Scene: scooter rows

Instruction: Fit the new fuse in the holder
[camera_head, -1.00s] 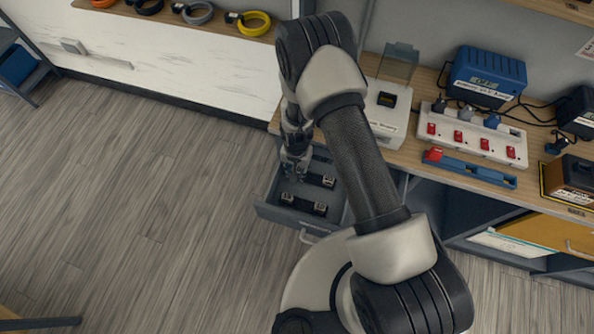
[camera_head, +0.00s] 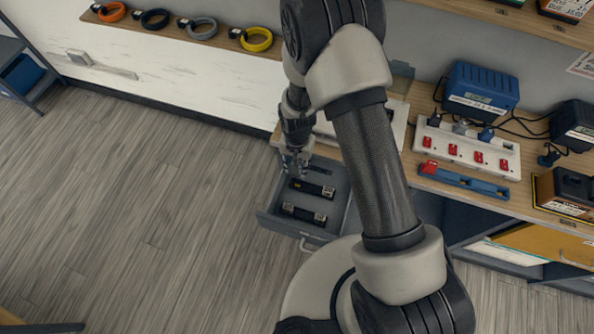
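A grey drawer (camera_head: 268,216) stands open under the bench. Two dark cylindrical fuses with pale ends lie in it, a front fuse (camera_head: 303,213) and a middle fuse (camera_head: 312,189). A dark slot (camera_head: 319,169) shows behind them. My gripper (camera_head: 297,172) points down over the drawer's back left part, behind the middle fuse. It is small and partly merged with the wrist, so I cannot tell if its fingers are open or hold anything. A pale case (camera_head: 398,112) on the bench is mostly hidden by my arm; no holder shows clearly.
On the bench are a blue charger (camera_head: 482,90), a white power strip (camera_head: 466,146) with red switches, a blue-and-red tool (camera_head: 462,180) and a dark box (camera_head: 565,190). Coiled rings, one of them a yellow ring (camera_head: 256,39), sit on a wall shelf. The floor at left is clear.

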